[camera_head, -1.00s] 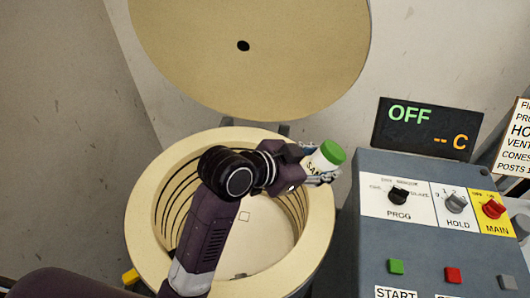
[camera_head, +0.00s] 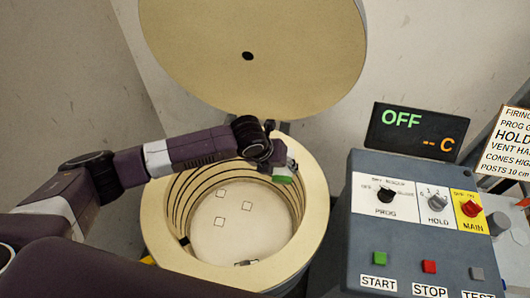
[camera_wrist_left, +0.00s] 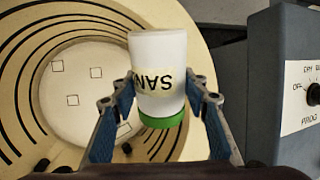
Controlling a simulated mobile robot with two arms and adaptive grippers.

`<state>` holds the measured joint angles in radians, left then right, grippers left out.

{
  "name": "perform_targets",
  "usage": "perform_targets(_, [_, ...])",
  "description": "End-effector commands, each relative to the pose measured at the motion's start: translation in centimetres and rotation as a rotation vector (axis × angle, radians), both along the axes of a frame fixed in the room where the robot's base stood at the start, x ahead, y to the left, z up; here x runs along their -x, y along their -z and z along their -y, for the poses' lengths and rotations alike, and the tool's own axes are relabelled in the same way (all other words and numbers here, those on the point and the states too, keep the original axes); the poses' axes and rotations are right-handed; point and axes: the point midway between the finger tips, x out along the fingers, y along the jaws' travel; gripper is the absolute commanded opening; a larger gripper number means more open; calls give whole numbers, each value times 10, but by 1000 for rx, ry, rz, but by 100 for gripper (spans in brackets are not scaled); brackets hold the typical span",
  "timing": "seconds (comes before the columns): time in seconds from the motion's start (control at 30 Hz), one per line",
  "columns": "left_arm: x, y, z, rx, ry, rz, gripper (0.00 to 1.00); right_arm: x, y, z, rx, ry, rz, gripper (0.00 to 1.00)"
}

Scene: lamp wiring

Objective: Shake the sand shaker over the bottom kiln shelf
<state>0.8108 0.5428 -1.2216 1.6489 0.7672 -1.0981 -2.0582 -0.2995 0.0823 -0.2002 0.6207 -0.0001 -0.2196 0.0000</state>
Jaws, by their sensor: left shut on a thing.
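The sand shaker (camera_wrist_left: 158,75) is a white cylinder with a green cap (camera_wrist_left: 161,121) and a SAND label that reads upside down in the left wrist view. My left gripper (camera_head: 284,166) is shut on it, with a blue finger on either side. In the head view the green cap (camera_head: 282,179) shows below the gripper, and most of the white body is hidden. The shaker is over the right back part of the kiln opening. The bottom kiln shelf (camera_head: 236,228) is a pale disc with several small square outlines, deep inside the kiln. My right gripper is not in view.
The kiln's thick cream rim (camera_head: 165,245) surrounds the ridged inner wall. The round kiln lid (camera_head: 250,90) stands open behind. A grey control box (camera_head: 415,235) with knobs and buttons is close on the right; its display (camera_head: 417,132) reads OFF.

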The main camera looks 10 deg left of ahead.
Motion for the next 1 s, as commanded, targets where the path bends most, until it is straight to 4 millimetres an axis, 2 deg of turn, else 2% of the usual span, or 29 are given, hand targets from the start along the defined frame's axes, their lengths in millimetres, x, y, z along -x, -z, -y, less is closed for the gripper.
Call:
perform_targets(0.03, [-6,-4,-19,-5,19,22,12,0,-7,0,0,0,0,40])
perform_targets(0.1, [-11,-4,-36,-4,49,45,12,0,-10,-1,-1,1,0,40])
perform_targets(0.23, [-17,-5,-53,0,82,72,12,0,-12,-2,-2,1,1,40])
perform_targets(0.63, [-19,-4,-57,2,90,77,12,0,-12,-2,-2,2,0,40])
perform_targets(0.87, [-17,-11,-58,-3,90,77,12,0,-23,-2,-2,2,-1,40])
perform_targets(0.9, [-17,-1,-58,-3,90,76,12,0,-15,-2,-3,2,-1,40])
perform_targets(1.0, [-17,9,-58,-3,89,76,12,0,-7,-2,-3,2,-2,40])
